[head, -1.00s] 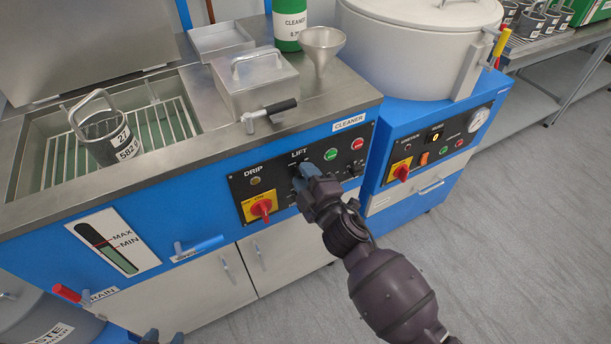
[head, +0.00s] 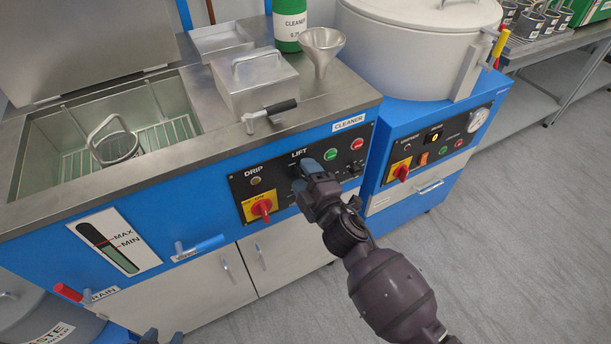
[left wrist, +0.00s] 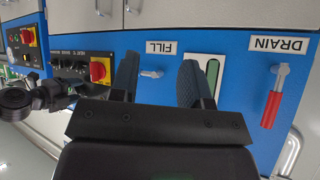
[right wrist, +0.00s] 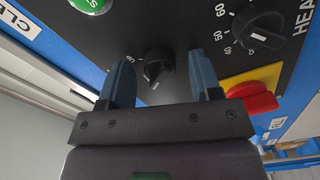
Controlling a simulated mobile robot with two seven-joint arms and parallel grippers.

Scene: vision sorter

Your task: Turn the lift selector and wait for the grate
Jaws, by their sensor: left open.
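The lift selector is a small black knob (right wrist: 153,62) on the black panel below the LIFT label (head: 299,154). In the head view my right gripper (head: 311,178) covers it. In the right wrist view my right gripper (right wrist: 163,84) is open, with a finger on each side of the knob and gaps between. The wire grate (head: 183,130) lies down inside the open tank, with a handled metal can (head: 117,150) standing on it. My left gripper (head: 164,337) shows only its tips at the bottom edge. It is open and empty in the left wrist view (left wrist: 160,85).
A red-and-yellow rotary switch (head: 261,207) is left of my right gripper, with green and red buttons (head: 331,154) to its right. Fill (head: 200,246) and drain (head: 68,292) handles stick out of the machine's front. The grey floor at right is clear.

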